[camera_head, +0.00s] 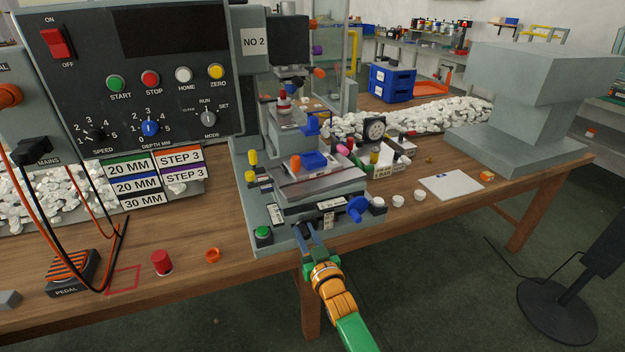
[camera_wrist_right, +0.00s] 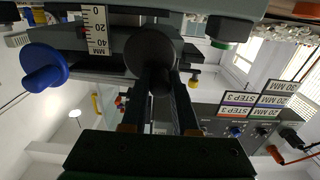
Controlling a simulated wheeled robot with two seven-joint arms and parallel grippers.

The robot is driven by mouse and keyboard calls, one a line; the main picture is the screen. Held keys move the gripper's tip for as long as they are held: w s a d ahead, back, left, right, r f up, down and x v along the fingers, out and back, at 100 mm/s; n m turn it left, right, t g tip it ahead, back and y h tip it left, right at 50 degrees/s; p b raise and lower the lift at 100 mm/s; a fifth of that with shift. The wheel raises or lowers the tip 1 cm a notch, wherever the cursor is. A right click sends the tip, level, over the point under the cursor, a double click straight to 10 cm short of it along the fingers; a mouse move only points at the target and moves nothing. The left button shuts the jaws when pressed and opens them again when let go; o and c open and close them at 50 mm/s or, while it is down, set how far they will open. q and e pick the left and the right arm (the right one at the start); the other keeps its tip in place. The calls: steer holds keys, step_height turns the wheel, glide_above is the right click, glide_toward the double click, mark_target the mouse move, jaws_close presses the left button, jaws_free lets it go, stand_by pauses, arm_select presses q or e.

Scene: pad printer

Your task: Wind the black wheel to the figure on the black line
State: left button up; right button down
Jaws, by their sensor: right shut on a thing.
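The black wheel (camera_wrist_right: 152,50) is on the front of the pad printer's grey base, in the upper middle of the wrist view. My right gripper (camera_wrist_right: 166,82) reaches it from the front, its dark fingers closed on the wheel's handle. In the head view my right gripper (camera_head: 307,234) is at the base's front edge and hides most of the wheel. A white scale (camera_wrist_right: 97,30) marked 0, 20 and MM stands beside the wheel; its pointer reading is unclear. Cards (camera_head: 143,200) on the control panel read 20 MM, 20 MM and 30 MM; the bottom one reads 30 MM. My left gripper is out of view.
A blue wheel (camera_head: 357,208) sits just right of my right gripper, and a green button (camera_head: 263,233) to its left.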

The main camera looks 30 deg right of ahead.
steer(key=shift+a+f+b, duration=0.45)
steer(key=shift+f+b, duration=0.1)
steer(key=shift+f, duration=0.25)
steer(key=shift+w, duration=0.1)
steer(key=f+b, duration=0.2)
steer(key=shift+s+d+f, duration=0.2)
steer(key=shift+d+f, duration=0.1)
steer(key=shift+f, duration=0.05)
steer(key=shift+s+d+f, duration=0.15)
steer(key=shift+d+f, duration=0.15)
steer(key=shift+f, duration=0.05)
